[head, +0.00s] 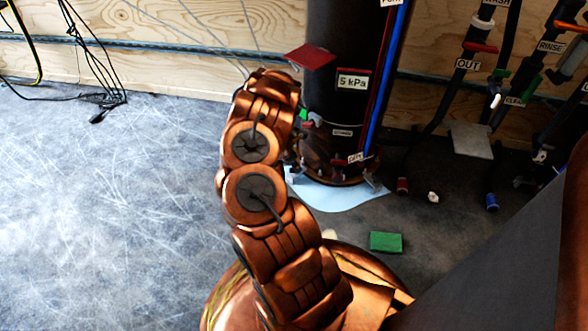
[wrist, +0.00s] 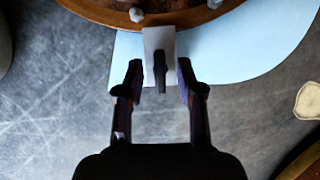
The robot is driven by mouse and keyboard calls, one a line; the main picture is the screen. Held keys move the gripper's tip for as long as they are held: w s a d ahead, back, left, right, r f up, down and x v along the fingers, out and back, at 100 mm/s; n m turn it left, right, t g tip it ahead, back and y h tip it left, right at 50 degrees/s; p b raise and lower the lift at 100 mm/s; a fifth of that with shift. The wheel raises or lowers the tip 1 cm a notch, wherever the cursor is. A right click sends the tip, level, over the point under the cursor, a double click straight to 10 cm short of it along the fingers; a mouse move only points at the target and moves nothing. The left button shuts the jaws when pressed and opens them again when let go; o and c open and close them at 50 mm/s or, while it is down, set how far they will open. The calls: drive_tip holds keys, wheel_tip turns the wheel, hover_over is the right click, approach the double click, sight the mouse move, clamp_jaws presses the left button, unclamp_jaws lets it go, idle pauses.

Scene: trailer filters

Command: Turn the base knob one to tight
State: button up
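The filter's dark column (head: 338,110), labelled 5 kPa, stands on a copper-coloured round base, whose underside rim (wrist: 95,10) crosses the top of the wrist view. A pale bracket (wrist: 152,40) hangs from that rim, with a dark narrow base knob (wrist: 160,75) in front of it. My gripper (wrist: 158,80) is open, one finger on each side of the knob. A gap shows on both sides, so I see no grip. In the head view my copper arm hides most of the gripper and this knob. Another pale bracket (head: 376,182) shows at the base's right.
A light blue sheet (wrist: 225,50) lies under the base. A green block (head: 386,242) and small fittings (head: 402,186) lie on the grey floor. Labelled hoses (head: 470,62) hang at right; black cables (head: 98,80) lie at left.

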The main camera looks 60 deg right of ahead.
drive_tip(key=shift+d+f, duration=0.15)
drive_tip(key=shift+f, duration=0.15)
clamp_jaws()
idle(0.3)
